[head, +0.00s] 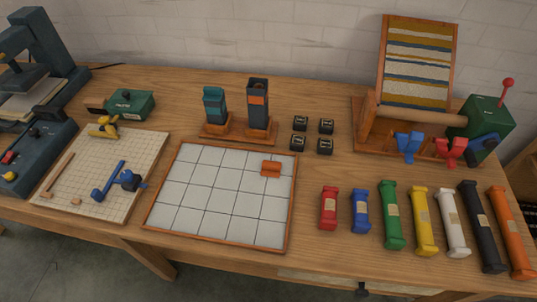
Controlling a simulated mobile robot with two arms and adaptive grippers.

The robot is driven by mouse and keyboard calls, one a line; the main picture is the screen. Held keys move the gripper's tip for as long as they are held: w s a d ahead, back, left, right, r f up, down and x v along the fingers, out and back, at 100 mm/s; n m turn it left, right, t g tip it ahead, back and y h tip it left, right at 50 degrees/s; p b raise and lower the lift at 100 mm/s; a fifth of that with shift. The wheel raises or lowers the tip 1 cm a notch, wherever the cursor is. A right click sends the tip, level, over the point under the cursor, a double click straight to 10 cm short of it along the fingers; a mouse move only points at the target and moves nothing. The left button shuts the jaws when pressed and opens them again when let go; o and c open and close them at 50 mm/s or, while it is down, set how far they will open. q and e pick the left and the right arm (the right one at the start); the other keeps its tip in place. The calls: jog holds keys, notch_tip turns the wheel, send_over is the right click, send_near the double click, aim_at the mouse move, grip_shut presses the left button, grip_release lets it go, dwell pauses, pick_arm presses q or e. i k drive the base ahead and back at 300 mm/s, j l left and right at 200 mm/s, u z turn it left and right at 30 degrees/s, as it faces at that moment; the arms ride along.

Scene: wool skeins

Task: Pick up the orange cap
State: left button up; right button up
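A small orange block-like piece (271,168), which looks like the orange cap, lies on the white gridded board (200,215) near its upper right corner. Its fine shape is too small to make out. Nothing touches it except the board. Neither of my grippers shows in the head view.
Two upright holders (257,105) stand behind the board, beside several small black blocks (299,123). Coloured skeins (391,215) lie in a row at right, below a wooden loom (415,65). A cutting mat (75,195) with tools lies left. Bare wood separates the board from the skeins.

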aim_at(270, 169)
jog(key=k+l+u, duration=0.15)
jog(key=l+u, duration=0.25)
jog(key=k+l+u, duration=0.15)
jog(key=u, duration=0.3)
jog(key=k+l+u, duration=0.1)
jog(key=k+u, duration=0.3)
jog(key=i+l, duration=0.05)
jog(key=i, duration=0.05)
